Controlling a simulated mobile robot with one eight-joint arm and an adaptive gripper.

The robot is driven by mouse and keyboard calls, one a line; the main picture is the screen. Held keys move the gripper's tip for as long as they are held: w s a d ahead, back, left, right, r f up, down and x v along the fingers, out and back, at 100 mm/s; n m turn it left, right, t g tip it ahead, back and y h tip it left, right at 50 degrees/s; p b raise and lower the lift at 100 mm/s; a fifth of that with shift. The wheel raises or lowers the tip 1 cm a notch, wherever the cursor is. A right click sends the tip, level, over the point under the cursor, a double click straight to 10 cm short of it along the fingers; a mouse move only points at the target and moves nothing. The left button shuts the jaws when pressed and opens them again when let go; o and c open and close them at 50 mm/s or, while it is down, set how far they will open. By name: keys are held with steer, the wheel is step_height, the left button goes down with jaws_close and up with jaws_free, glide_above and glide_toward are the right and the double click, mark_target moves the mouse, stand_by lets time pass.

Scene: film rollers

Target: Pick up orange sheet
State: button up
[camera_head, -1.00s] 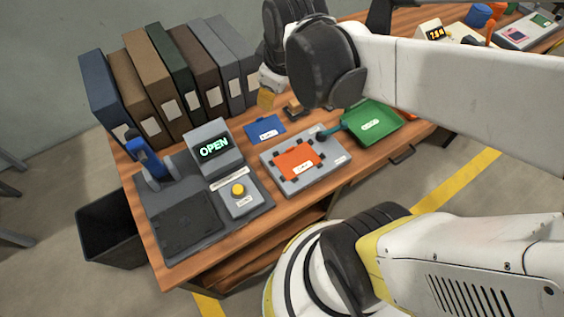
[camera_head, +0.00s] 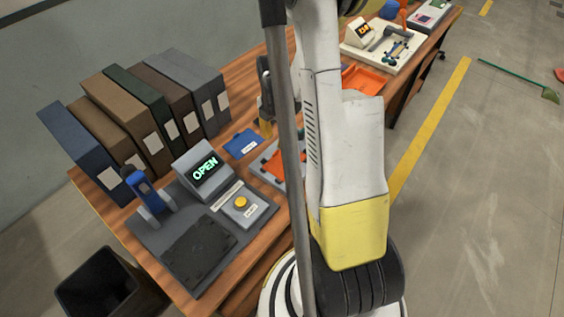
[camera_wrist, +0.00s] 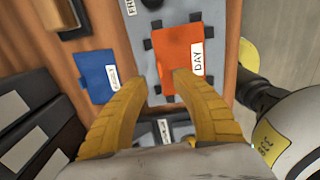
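The orange sheet (camera_wrist: 176,50) lies flat on a grey board (camera_wrist: 143,17) with dark clips around it, and carries a white label reading DAY. In the head view the orange sheet (camera_head: 273,163) is partly hidden behind my arm. My gripper (camera_wrist: 157,78) shows as two yellow fingers in the wrist view, spread apart and empty. The fingertips appear above the near part of the sheet; I cannot tell the height.
A blue sheet (camera_head: 243,143) lies on the table left of the board. Binders (camera_head: 150,115) stand along the back. A device reading OPEN (camera_head: 204,171) and a yellow button (camera_head: 241,202) sit at the front left. An orange tray (camera_head: 362,79) and a white tool board (camera_head: 385,48) lie beyond my arm.

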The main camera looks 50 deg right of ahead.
mark_target(275, 152)
step_height(275, 152, down, 7)
steer(key=b, duration=0.3)
steer(key=shift+r, duration=0.2)
jaws_close()
